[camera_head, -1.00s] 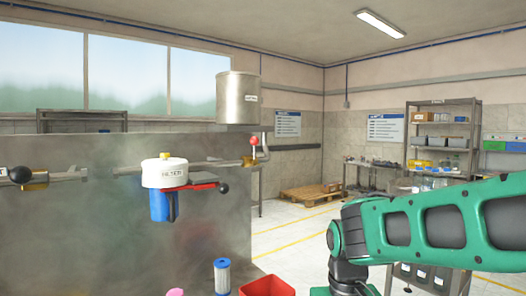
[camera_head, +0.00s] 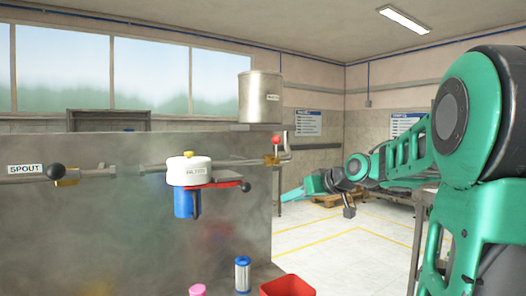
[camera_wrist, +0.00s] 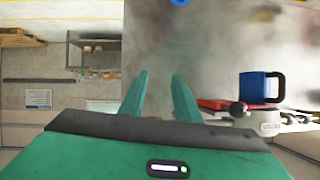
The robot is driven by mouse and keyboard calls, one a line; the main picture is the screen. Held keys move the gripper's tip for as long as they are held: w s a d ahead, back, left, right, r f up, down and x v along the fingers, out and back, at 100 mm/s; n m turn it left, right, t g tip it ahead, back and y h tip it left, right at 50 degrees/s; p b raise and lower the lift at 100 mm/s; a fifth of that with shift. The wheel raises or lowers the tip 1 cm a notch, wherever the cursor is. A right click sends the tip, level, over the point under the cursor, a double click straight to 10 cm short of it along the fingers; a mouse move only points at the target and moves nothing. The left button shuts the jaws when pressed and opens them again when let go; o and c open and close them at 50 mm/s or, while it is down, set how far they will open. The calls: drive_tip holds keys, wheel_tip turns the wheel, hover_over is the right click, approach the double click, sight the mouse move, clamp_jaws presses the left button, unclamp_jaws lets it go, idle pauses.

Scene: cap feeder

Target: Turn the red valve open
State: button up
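The red valve is a small red ball knob (camera_head: 275,139) on a brassy fitting at the right end of the pipe, below the steel tank, in the head view. I cannot make it out in the wrist view. My gripper (camera_head: 290,194) is below and slightly right of the valve in the head view, apart from it and pointing left. The wrist view shows its two green fingers (camera_wrist: 159,76) spread with nothing between them.
A white-capped filter (camera_head: 190,171) with a blue bowl and a red, black-knobbed handle is mounted left of the valve; its blue bowl also shows in the wrist view (camera_wrist: 255,87). A steel tank (camera_head: 259,97) stands above. A red bin (camera_head: 287,286), blue-and-white cartridge (camera_head: 242,274) and pink item (camera_head: 197,290) are below.

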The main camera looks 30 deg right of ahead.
sight(276, 150)
drive_tip(key=w+d+r+n+t+y, duration=0.1)
drive_tip(key=w+r+t, duration=0.15)
drive_tip(key=r, duration=0.45)
drive_tip(key=w+d+r+n+t+y, duration=0.1)
drive_tip(key=w+r+n+t+y, duration=0.15)
drive_tip(key=r, duration=0.45)
drive_tip(key=shift+m+h, duration=0.35)
drive_tip(key=shift+h, duration=0.1)
drive_tip(key=x, duration=1)
drive_tip(key=shift+w+a+r, duration=0.1)
drive_tip(key=shift+w+a, duration=0.05)
drive_tip(key=shift+a, duration=0.05)
clamp_jaws()
drive_tip(key=shift+r, duration=0.3)
